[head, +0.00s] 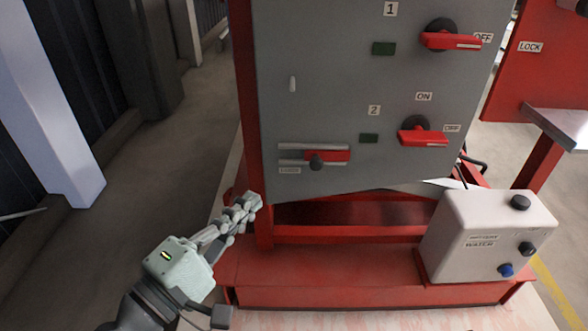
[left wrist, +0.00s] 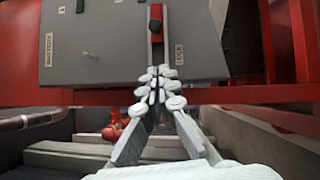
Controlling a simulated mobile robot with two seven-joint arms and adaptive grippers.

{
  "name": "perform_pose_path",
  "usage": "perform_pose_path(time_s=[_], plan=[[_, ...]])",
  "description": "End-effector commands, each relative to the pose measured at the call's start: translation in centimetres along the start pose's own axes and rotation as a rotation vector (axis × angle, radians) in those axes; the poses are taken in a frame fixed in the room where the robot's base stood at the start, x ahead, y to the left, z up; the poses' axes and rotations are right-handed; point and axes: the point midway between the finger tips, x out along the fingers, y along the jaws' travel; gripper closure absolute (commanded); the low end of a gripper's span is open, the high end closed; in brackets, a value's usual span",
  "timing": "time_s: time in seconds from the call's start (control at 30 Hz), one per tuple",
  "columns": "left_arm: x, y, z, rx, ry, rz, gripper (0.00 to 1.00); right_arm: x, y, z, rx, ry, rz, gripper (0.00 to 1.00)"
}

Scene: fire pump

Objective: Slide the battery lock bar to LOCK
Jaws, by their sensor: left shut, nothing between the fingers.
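The lock bar (head: 328,156) is a short red bar with a dark round knob (head: 316,161). It sits at the right part of two horizontal metal rails, low on the grey cabinet front (head: 300,120). A small label (head: 289,170), too small to read surely, is under the rails' left end. The red bar also shows at the top of the left wrist view (left wrist: 155,14). My left gripper (head: 252,199) is shut and empty, below and left of the rails and apart from the knob. Its fingertips (left wrist: 158,75) point toward the bar. My right gripper is not in view.
Two red rotary handles (head: 450,41) (head: 422,137) stick out of the cabinet's right side. A white box with knobs (head: 485,240) stands on the red base (head: 330,280) at right. A red panel labelled LOCK (head: 530,75) is at upper right. Open floor lies left.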

Motion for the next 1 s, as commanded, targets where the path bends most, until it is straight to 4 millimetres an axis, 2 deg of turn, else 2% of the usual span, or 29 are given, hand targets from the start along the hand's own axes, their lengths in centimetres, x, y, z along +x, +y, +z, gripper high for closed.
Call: perform_pose_path(time_s=[0.03,0.2,0.27,0.4,0.6,1.0], plan=[[1.4,0.7,0.0,-0.002,0.002,0.008,1.0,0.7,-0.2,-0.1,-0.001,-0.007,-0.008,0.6],[5.1,0.5,0.0,-0.002,0.001,0.006,1.0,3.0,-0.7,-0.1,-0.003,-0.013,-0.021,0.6],[6.2,0.5,0.0,-0.002,0.001,0.005,1.0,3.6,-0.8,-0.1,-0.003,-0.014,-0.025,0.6],[7.8,0.3,1.6,-0.005,0.0,0.003,1.0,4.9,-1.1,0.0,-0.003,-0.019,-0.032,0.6],[8.8,0.1,2.7,0.0,0.0,0.0,1.0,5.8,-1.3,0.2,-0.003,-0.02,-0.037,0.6],[8.9,0.1,2.8,0.001,0.0,0.0,1.0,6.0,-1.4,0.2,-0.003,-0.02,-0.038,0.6]])
